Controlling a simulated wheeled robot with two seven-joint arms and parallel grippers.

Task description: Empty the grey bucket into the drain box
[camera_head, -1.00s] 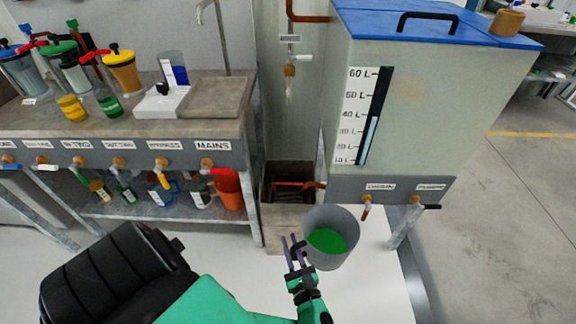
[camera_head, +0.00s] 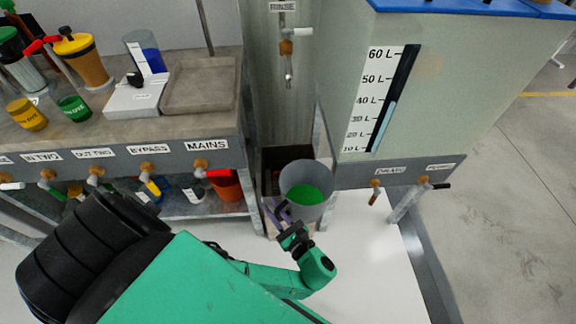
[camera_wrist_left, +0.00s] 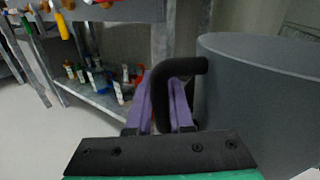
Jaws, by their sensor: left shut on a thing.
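The grey bucket (camera_head: 318,210) is upright, with green liquid inside. My left gripper (camera_head: 279,211) is shut on the bucket's dark handle at its left side. In the left wrist view the purple fingers (camera_wrist_left: 160,100) are at the black handle (camera_wrist_left: 184,66), and the bucket's wall (camera_wrist_left: 255,110) fills the right side. The drain box (camera_head: 272,164) is a dark open box at the foot of the rinse recess. The bucket is in front of it and hides much of it; I cannot tell whether they touch. My right gripper is not in view.
A bench with labelled valves (camera_head: 206,168) and a tray (camera_head: 200,84) stands left. A red bucket (camera_head: 226,187) sits under it. The large tank (camera_head: 440,110) with taps (camera_head: 376,194) is close on the right. The rinse tap (camera_head: 288,48) hangs above the recess.

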